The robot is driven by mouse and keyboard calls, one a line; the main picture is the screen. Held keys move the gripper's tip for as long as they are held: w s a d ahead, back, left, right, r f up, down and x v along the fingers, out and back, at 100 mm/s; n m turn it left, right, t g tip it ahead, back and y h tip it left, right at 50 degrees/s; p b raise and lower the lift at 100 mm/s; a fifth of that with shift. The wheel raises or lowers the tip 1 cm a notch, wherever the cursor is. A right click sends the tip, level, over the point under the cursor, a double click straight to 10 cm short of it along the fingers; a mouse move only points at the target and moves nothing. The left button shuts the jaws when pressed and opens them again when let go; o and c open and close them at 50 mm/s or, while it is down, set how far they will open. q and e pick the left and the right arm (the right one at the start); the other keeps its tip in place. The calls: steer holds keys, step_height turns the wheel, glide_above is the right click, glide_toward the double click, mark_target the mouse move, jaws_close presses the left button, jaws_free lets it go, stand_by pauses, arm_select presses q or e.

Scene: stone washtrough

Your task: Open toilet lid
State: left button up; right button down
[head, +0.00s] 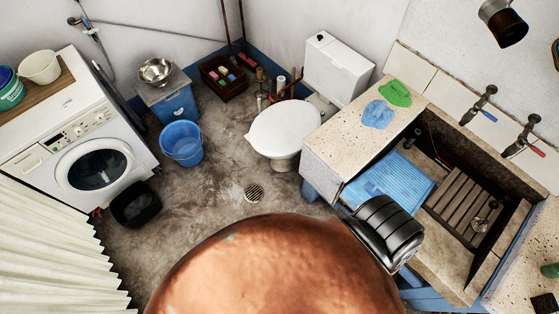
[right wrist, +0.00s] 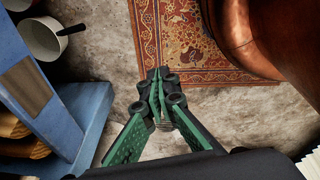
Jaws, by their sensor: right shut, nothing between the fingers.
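The white toilet (head: 284,160) stands near the back wall in the head view. Its lid (head: 286,129) lies flat and closed over the bowl, with the cistern (head: 336,68) behind it. My right gripper (right wrist: 156,82) shows in the right wrist view, its fingers together and empty, above the floor near a patterned rug. The toilet is not in that view, and the right gripper's fingers do not show in the head view. My left gripper is in neither view.
A large copper-coloured rounded surface (head: 270,270) fills the bottom middle of the head view. The stone washtrough (head: 328,137) stands right of the toilet. A blue bucket (head: 182,143) and washing machine (head: 80,150) stand left. Bare floor (head: 225,165) lies left of the toilet.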

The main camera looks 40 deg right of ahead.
steer(key=w+d+f+n+t+b, duration=0.2)
steer(key=w+d+n+t+b, duration=0.3)
steer(key=w+n+b, duration=0.75)
steer(key=w+d+f+n+t+b, duration=0.25)
steer(key=w+n+t+b, duration=0.4)
steer(key=w+b, duration=1.1)
steer(key=w+d+f+n+t+b, duration=0.2)
steer(key=w+d+n+t+b, duration=0.25)
steer(key=w+n+b, duration=1.05)
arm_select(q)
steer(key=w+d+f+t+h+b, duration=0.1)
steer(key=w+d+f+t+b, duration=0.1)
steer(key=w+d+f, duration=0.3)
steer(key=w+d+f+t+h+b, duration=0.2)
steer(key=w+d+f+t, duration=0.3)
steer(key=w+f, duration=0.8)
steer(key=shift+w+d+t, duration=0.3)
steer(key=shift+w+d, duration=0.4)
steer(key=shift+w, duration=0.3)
arm_select(e)
steer(key=w+r+t+y, duration=0.1)
steer(key=w+r, duration=0.3)
steer(key=w, duration=0.3)
steer(key=w+a+r+t+y, duration=0.1)
steer(key=w+r, duration=0.3)
steer(key=w, duration=0.2)
steer(key=shift+w+a, duration=0.25)
steer(key=shift+w, duration=0.15)
